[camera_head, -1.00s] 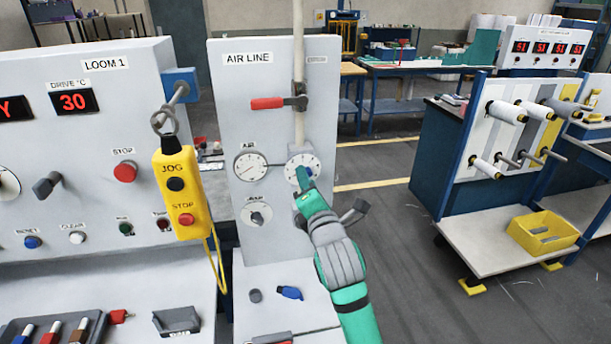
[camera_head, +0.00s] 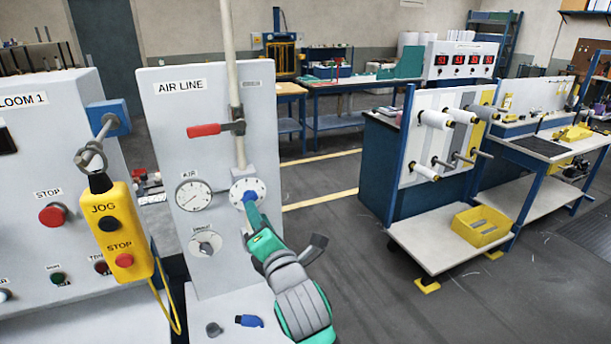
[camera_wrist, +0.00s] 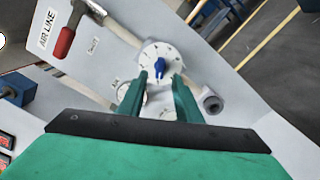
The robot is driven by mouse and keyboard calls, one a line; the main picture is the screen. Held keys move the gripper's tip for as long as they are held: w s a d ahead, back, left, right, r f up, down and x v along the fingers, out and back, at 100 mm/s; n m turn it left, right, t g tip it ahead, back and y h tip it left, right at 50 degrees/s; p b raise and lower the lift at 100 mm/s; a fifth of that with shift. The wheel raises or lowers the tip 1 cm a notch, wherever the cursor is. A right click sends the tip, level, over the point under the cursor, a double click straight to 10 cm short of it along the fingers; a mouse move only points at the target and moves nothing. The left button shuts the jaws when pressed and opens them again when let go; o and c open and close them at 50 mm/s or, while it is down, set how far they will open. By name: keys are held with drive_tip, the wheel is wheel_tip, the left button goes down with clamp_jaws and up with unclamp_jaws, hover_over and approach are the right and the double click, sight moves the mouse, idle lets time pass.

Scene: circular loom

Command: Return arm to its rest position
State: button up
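My gripper (camera_head: 253,212) is in front of the AIR LINE panel (camera_head: 162,125), pointing at the white round dial with a blue knob (camera_head: 246,192). In the wrist view its two green fingers (camera_wrist: 160,82) stand apart, with nothing between them. The dial's blue knob (camera_wrist: 159,67) shows just beyond the fingertips. The fingers look clear of the knob, though the small gap is hard to judge in the head view. My arm reaches up from the bottom of the head view.
A red-handled valve (camera_head: 204,130), a gauge (camera_head: 194,196) and a grey knob (camera_head: 205,243) sit on the panel. The yellow jog pendant (camera_head: 117,234) hangs at left. A spool rack (camera_head: 400,160) with a yellow bin (camera_head: 481,226) stands right. Open floor (camera_head: 350,270) lies between.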

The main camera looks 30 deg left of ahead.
drive_tip(key=s+d+f+m+t+h, duration=0.3)
drive_tip(key=s+d+f+m+h, duration=0.2)
drive_tip(key=d+f+m, duration=0.65)
drive_tip(key=s+d+f+m+t+h, duration=0.35)
drive_tip(key=d+f+m, duration=0.45)
drive_tip(key=f+m, duration=0.5)
drive_tip(key=s+d+f+m+g+h, duration=0.1)
drive_tip(key=s+d+f+m, duration=0.2)
drive_tip(key=s, duration=0.6)
drive_tip(key=s+d+f+m+h, duration=0.2)
drive_tip(key=s+d+f+m, duration=0.1)
drive_tip(key=s+d, duration=0.4)
drive_tip(key=s+d+f+m+g+h, duration=0.1)
drive_tip(key=s+d, duration=0.4)
drive_tip(key=s, duration=0.6)
drive_tip(key=shift+d+f+m+g+h, duration=0.3)
drive_tip(key=shift+f+m+h, duration=0.35)
drive_tip(key=shift+f+m, duration=0.4)
drive_tip(key=shift+r, duration=0.15)
